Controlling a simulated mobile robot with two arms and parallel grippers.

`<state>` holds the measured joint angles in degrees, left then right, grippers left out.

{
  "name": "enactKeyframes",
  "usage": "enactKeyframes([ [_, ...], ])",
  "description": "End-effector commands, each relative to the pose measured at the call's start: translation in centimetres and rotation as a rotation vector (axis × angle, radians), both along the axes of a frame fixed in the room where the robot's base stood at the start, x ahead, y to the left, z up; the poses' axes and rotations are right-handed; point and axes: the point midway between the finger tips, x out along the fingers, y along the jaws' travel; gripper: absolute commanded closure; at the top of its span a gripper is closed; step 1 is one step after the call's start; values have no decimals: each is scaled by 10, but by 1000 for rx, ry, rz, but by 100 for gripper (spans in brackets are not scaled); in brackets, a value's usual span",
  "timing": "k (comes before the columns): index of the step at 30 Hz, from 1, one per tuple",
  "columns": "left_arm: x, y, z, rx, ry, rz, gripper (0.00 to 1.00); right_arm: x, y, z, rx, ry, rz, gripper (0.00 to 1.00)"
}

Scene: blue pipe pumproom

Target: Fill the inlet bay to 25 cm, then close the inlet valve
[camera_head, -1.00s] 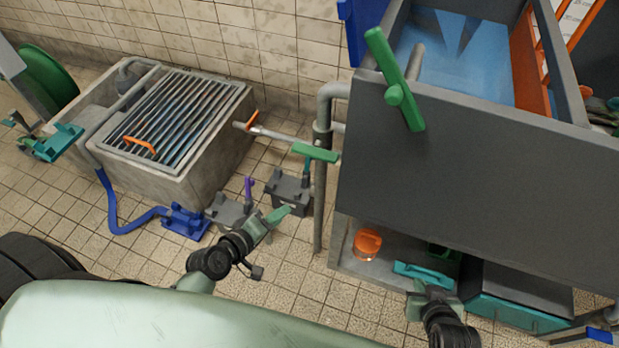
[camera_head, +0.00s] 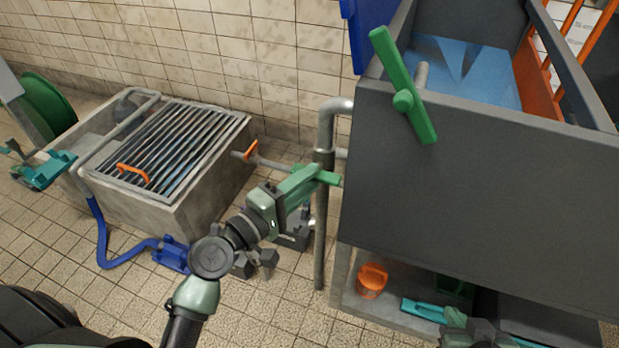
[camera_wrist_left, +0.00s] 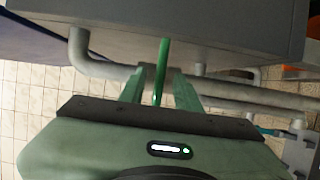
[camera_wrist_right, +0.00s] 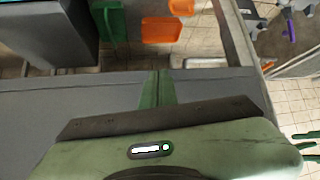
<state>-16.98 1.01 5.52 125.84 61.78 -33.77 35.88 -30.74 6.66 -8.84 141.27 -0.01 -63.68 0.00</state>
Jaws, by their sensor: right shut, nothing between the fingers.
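The grey tank (camera_head: 480,180) at the right holds blue water (camera_head: 465,70); I cannot read its depth. A large green lever (camera_head: 405,90) is on its front wall. A smaller green valve handle (camera_head: 328,177) sits by the grey standing pipe (camera_head: 322,220). My left gripper (camera_head: 311,174) is at this handle. In the left wrist view, its fingers (camera_wrist_left: 160,80) are apart, with the green handle (camera_wrist_left: 162,60) between them; contact is not clear. My right gripper (camera_wrist_right: 160,75) is shut and empty, low before the tank; it is partly visible in the head view (camera_head: 470,322).
A concrete basin (camera_head: 185,205) with a grate (camera_head: 165,140) and an orange handle stands at the left. A blue hose (camera_head: 105,240) runs to a blue pump on the floor. An orange bucket (camera_head: 371,280) and a teal item sit on the low ledge under the tank.

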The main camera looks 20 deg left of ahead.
Motion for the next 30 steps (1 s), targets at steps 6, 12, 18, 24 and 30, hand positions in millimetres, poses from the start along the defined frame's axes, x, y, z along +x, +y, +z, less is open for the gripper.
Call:
enactKeyframes([
  [6, 7, -4, 0, 0, 1, -1, 67, -1, 0, -1, -1, 4, -1, 100],
  [12, 6, -3, 0, 0, 1, -1, 78, -1, 0, -1, -1, 4, -1, 100],
  [18, 6, -3, -1, 2, 1, -1, 100, -1, 0, -1, -1, 3, -1, 100],
  [24, 6, -3, 1, 24, 1, -1, 100, -17, -6, -10, -20, 95, -7, 100],
  [30, 6, -3, 3, 90, 1, -2, 100, -68, -23, -29, -73, 341, -27, 100],
])
